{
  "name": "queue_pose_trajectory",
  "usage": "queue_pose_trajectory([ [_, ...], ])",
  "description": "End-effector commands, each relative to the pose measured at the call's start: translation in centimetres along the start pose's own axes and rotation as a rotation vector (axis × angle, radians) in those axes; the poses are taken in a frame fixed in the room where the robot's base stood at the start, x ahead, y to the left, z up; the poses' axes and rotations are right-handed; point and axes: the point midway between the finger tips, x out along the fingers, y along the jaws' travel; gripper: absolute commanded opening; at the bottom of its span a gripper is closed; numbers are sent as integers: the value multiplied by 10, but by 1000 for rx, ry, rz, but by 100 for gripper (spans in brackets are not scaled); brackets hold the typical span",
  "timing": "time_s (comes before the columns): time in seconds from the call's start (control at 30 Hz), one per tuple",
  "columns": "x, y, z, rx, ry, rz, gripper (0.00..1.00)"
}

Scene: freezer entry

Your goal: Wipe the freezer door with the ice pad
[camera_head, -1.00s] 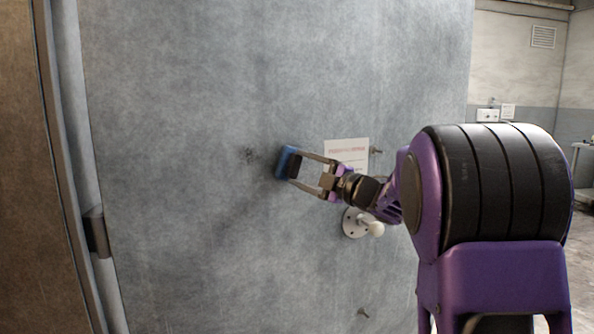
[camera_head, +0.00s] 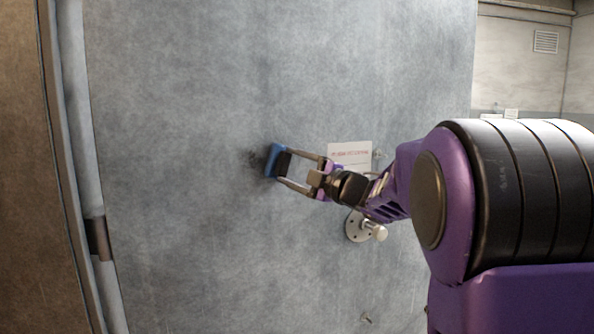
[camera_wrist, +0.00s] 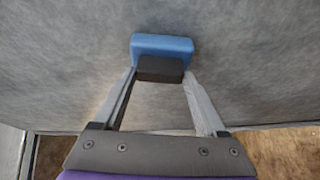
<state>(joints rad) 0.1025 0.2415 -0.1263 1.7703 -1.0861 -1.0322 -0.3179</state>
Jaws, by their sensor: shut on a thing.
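The ice pad (camera_head: 273,160) is a blue block with a dark grip on its back. My gripper (camera_head: 284,164) is shut on the dark grip, with a finger on each side. In the wrist view the ice pad (camera_wrist: 162,47) shows ahead of my gripper (camera_wrist: 160,70), its blue face turned to the door. The freezer door (camera_head: 200,230) is a large grey mottled panel. The pad is at the door's surface or very close to it; I cannot tell whether it touches. A dark smudge (camera_head: 254,158) lies on the door just left of the pad.
A white sign with red print (camera_head: 349,153) and a round metal handle fitting (camera_head: 358,227) are on the door, near my forearm. A hinge (camera_head: 98,238) is at the left edge beside a brown wall (camera_head: 25,170). The door left of the pad is clear.

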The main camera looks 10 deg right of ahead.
Motion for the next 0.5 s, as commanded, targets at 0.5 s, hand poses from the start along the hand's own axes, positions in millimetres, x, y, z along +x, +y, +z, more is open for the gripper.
queue_pose_trajectory([
  [0.5, 15, -10, -28, 0, 2, 0, 30],
])
